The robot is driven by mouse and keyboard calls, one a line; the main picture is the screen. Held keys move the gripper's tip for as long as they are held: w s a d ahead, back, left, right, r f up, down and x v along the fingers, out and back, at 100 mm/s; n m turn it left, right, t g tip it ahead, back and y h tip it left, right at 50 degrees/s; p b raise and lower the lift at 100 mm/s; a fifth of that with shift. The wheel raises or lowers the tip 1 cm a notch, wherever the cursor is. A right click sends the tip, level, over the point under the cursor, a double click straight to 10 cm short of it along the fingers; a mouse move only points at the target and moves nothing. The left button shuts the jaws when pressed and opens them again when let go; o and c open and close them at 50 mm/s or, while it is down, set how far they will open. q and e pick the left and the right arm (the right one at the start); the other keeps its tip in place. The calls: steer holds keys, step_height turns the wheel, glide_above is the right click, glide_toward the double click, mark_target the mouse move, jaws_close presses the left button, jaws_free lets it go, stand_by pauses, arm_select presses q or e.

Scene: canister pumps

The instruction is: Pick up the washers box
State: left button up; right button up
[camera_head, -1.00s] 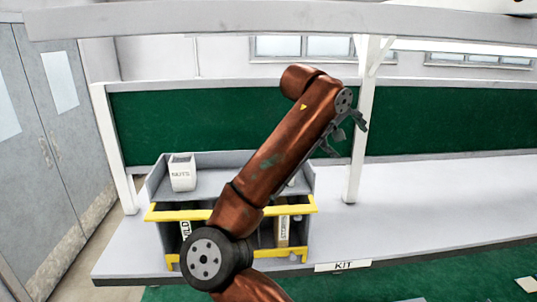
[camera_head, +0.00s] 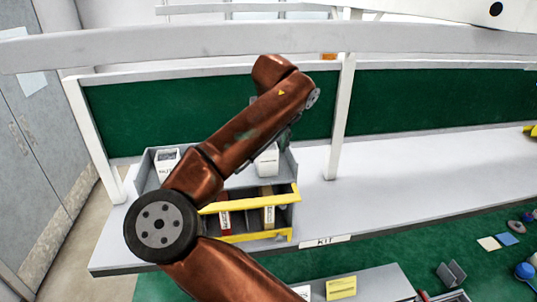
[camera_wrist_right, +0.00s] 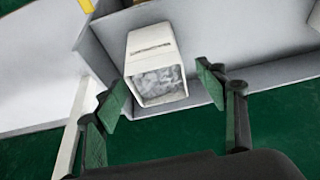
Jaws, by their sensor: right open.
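A white open-topped box (camera_head: 267,160), apparently the washers box, stands at the right end of the shelf unit's top. The right wrist view shows the white box (camera_wrist_right: 156,62) with grey contents and an unreadable label. My right gripper (camera_wrist_right: 160,92) is open and empty, one finger on either side of the box's open end in that picture. I cannot tell whether the fingers touch it. In the head view my arm hides much of this gripper. A second white box (camera_head: 166,158), the nuts box, stands at the left end of the unit. My left gripper is not in view.
The grey shelf unit with yellow rails (camera_head: 250,205) holds boxes below. A white post (camera_head: 341,120) stands right of it, and the pale bench (camera_head: 420,165) is mostly clear there. A green surface (camera_head: 430,245) in front bears several small parts and cards.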

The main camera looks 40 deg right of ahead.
steer(key=shift+w+d+f, duration=0.15)
steer(key=shift+d+f, duration=0.1)
steer(key=shift+f, duration=0.45)
steer(key=shift+c, duration=0.4)
steer(key=c, duration=1.4)
